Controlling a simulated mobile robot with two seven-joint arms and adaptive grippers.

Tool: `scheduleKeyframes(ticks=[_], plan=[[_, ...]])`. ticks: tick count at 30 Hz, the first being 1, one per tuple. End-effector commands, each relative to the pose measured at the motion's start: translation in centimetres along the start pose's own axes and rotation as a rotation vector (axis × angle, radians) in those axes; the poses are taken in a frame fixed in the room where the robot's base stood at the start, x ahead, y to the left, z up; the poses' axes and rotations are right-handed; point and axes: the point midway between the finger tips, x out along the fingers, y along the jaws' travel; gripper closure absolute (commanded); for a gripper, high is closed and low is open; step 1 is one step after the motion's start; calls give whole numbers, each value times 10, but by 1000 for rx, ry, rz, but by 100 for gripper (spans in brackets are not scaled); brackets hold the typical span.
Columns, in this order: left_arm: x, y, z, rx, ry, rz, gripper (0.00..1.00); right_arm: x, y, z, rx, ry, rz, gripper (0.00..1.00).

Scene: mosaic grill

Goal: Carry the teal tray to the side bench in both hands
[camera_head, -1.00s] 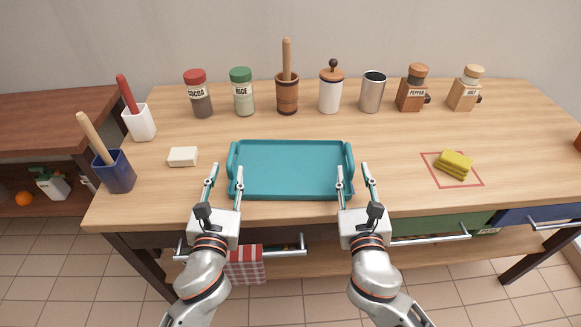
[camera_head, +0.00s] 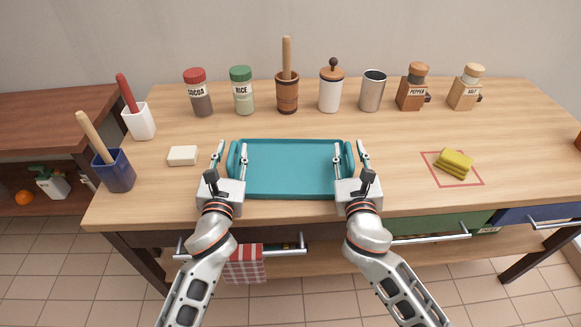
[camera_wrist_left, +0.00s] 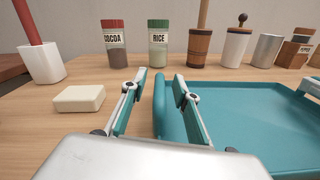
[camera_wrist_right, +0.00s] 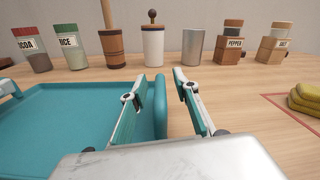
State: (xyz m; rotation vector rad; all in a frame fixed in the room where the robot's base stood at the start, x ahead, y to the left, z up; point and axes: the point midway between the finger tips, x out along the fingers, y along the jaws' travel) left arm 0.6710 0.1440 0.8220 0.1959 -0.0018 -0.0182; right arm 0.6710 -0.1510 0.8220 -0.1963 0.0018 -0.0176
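The teal tray (camera_head: 292,170) lies flat on the wooden table, with a raised handle at its left and right ends. My left gripper (camera_head: 231,150) is open, its fingers on either side of the tray's left handle (camera_wrist_left: 165,108). A gap shows between the outer finger and the handle in the left wrist view. My right gripper (camera_head: 354,150) is open around the tray's right handle (camera_wrist_right: 160,105), one finger over the tray and one outside it. The side bench (camera_head: 50,125) appears to be the darker brown wooden unit at the far left.
A white block (camera_head: 183,156) lies left of the tray. A blue pot (camera_head: 116,172) and white pot (camera_head: 139,122) stand further left. Jars, shakers and a metal cup (camera_head: 372,92) line the back.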

Motion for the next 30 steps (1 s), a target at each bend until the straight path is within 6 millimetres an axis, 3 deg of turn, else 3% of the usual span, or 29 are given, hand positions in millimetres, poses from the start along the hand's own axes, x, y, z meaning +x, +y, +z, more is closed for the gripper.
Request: scheduleKeyframes(ticks=[1,3,17,23,30], plan=[[0,0,0,0,0,0,83,0,0,0,0,0,0,83],[0,0,0,0,0,0,100,0,0,0,0,0,0,100],[0,1,5,0,-5,1,100,0,-1,5,0,-5,-1,100],[2,6,30,1,-30,6,100,2,-6,30,1,-30,-6,100],[5,16,78,1,-72,14,100,5,-15,78,2,-72,-14,100]])
